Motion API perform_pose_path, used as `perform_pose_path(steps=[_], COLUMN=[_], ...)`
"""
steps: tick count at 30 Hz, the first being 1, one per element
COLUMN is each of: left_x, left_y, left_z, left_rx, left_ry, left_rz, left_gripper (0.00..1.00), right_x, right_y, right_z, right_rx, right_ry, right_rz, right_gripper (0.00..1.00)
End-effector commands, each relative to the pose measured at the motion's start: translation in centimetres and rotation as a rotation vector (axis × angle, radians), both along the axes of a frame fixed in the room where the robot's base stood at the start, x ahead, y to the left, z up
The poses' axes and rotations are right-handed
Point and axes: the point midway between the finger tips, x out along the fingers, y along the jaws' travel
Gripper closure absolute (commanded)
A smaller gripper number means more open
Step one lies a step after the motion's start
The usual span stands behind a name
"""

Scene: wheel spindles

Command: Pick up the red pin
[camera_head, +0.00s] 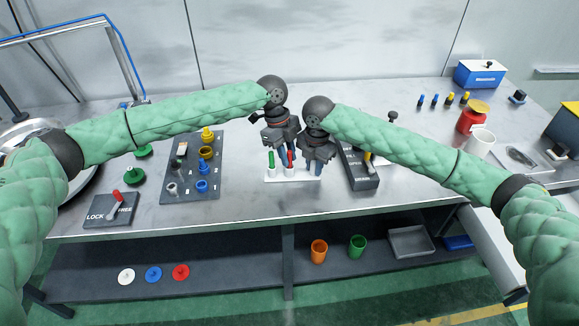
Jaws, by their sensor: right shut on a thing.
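A red pin (290,158) stands at a white base plate (306,175) in the middle of the table, above a white sleeve. A green pin (271,159) stands beside it on the left, also above a white sleeve. My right gripper (311,167) is at the right side of the red pin, low over the plate, and shut on it; its fingertips are partly hidden. My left gripper (283,158) is just above and behind the two pins, close to my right gripper. Its fingers are too small and overlapped to tell whether they are open.
A grey board with yellow and blue parts (190,168) lies on the left, near a LOCK/FREE lever box (110,210). A dark switch box (358,168) stands close to my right gripper. A red jar (472,118) and white mug (480,142) are at right.

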Motion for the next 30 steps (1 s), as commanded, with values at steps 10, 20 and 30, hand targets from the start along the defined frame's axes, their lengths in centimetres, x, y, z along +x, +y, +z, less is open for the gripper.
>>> perform_pose_path(steps=[10, 20, 30], left_x=[0.0, 0.0, 0.1], left_y=[0.0, 0.0, 0.0], left_z=[0.1, 1.1, 7.0], left_rx=[-0.001, -0.002, -0.001], left_ry=[-0.001, -0.002, -0.002], left_rz=[0.000, 0.000, -0.001], left_gripper=[1.00, 1.00, 1.00], right_x=[0.0, 0.0, 0.0], right_y=[0.0, 0.0, 0.0], right_z=[0.0, 0.0, 0.0], right_rx=[0.000, 0.000, 0.000], right_ry=[0.000, 0.000, 0.000], right_rz=[0.000, 0.000, 0.000], right_gripper=[1.00, 1.00, 1.00])
